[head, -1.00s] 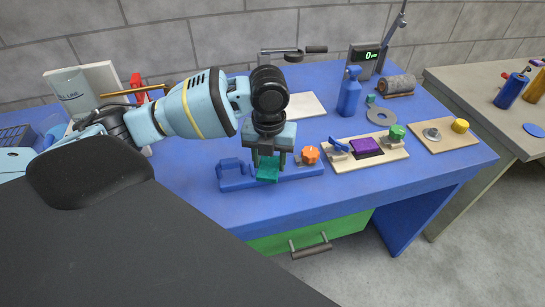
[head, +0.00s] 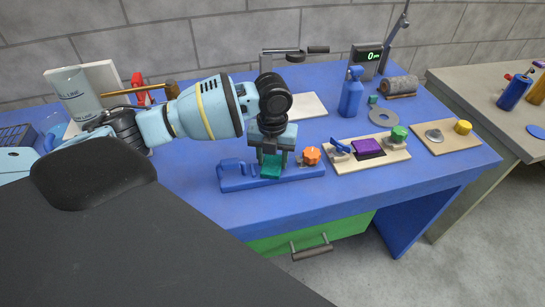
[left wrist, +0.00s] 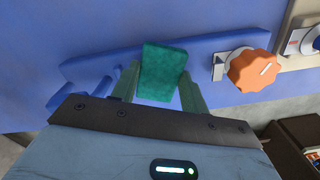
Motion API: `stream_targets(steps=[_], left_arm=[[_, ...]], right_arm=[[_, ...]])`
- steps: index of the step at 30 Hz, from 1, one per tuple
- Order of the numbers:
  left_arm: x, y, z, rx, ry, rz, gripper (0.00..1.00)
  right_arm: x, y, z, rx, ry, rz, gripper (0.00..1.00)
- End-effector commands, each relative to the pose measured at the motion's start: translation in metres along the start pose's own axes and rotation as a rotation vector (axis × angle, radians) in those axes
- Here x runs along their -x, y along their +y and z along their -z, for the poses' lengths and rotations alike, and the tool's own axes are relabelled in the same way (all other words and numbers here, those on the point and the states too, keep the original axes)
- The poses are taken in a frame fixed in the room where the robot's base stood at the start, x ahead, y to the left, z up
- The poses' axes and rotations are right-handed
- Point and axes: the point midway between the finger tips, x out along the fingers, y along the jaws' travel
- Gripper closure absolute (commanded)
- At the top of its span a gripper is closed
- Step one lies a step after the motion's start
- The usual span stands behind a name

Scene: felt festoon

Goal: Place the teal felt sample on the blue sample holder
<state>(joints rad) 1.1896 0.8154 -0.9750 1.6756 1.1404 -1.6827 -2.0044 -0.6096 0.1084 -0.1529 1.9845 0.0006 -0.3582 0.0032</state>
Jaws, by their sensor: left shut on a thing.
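The teal felt sample (head: 271,170) is between the fingers of my left gripper (head: 271,163), which is shut on it. In the left wrist view the teal felt sample (left wrist: 162,72) spans the space between the two fingertips (left wrist: 158,82). The blue sample holder (head: 238,182) lies on the table directly under the sample; it also shows in the left wrist view (left wrist: 215,52). It has a blue clamp at its left end and an orange knob (head: 312,155) at its right end. I cannot tell whether the sample touches the holder. My right gripper is not in view.
A beige holder (head: 340,163) with a purple sample (head: 368,147) and green knob stands to the right. Beyond it is a board with a yellow knob (head: 463,127). A blue bottle (head: 351,97) stands behind. The table front is clear.

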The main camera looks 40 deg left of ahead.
Motion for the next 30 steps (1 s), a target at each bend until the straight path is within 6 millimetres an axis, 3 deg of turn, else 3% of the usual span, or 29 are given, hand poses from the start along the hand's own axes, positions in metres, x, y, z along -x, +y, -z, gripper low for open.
stream_targets(steps=[7,8,10,20,26,30], left_arm=[[-0.003,0.0,0.0,0.0,0.001,0.0,0.77],[-0.003,0.0,0.0,0.0,0.0,0.0,0.54],[-0.003,0.0,0.0,-0.001,0.0,0.0,0.46],[0.0,0.0,0.0,0.0,-0.001,0.001,0.46],[0.026,-0.001,-0.001,-0.001,-0.004,0.002,0.46],[0.056,-0.001,-0.001,-0.001,-0.005,0.003,0.46]], right_arm=[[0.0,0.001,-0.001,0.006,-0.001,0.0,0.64],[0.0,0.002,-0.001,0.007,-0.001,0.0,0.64],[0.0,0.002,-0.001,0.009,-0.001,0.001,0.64],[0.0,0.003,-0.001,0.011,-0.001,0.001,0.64],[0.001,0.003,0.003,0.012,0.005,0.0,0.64],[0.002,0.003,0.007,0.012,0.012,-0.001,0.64]])
